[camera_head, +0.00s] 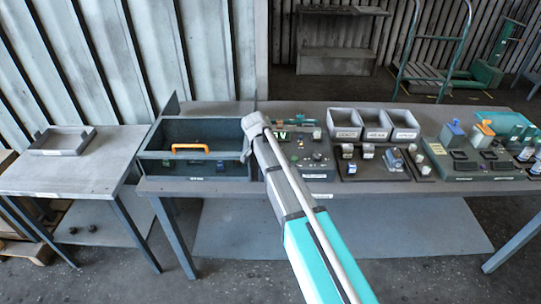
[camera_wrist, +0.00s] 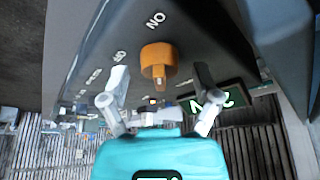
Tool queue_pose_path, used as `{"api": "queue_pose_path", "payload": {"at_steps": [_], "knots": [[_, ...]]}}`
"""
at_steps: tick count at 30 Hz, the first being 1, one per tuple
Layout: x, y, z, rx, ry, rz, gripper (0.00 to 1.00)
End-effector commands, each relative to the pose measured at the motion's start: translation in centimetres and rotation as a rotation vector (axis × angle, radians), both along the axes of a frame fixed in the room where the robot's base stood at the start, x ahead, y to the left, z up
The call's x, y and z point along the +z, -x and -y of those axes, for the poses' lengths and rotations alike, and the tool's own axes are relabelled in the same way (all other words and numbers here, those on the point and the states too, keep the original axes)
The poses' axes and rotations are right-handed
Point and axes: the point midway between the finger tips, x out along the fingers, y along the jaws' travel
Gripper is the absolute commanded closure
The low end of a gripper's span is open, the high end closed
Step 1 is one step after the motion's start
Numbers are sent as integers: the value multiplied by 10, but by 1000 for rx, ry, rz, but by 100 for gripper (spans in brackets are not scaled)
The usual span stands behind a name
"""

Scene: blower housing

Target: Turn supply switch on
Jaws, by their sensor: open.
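In the wrist view an orange knob (camera_wrist: 158,58), which looks like the supply switch, stands out from a dark panel (camera_wrist: 205,40). White lettering reading ON upside down is beside it. My gripper (camera_wrist: 160,80) is open, one finger to each side of the knob. I cannot tell whether either finger touches it. A lit green display (camera_wrist: 210,98) is right of the knob. In the head view my gripper (camera_head: 250,138) is at the left end of the control panel (camera_head: 318,150), beside the dark bin. The knob is not visible there, and my arm covers part of the panel.
The dark open bin (camera_head: 165,165) with an orange handle (camera_head: 190,148) stands left of the panel. Grey trays (camera_head: 375,134) and small parts fill the bench to the right. A side table (camera_head: 80,175) holding a shallow tray (camera_head: 62,141) is at the left.

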Motion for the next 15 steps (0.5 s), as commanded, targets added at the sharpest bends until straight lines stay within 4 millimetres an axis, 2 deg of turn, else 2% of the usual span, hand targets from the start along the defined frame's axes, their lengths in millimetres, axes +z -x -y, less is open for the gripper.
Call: {"api": "queue_pose_path", "payload": {"at_steps": [15], "knots": [[0, 0, 1, 65, 1, 0, 19]]}}
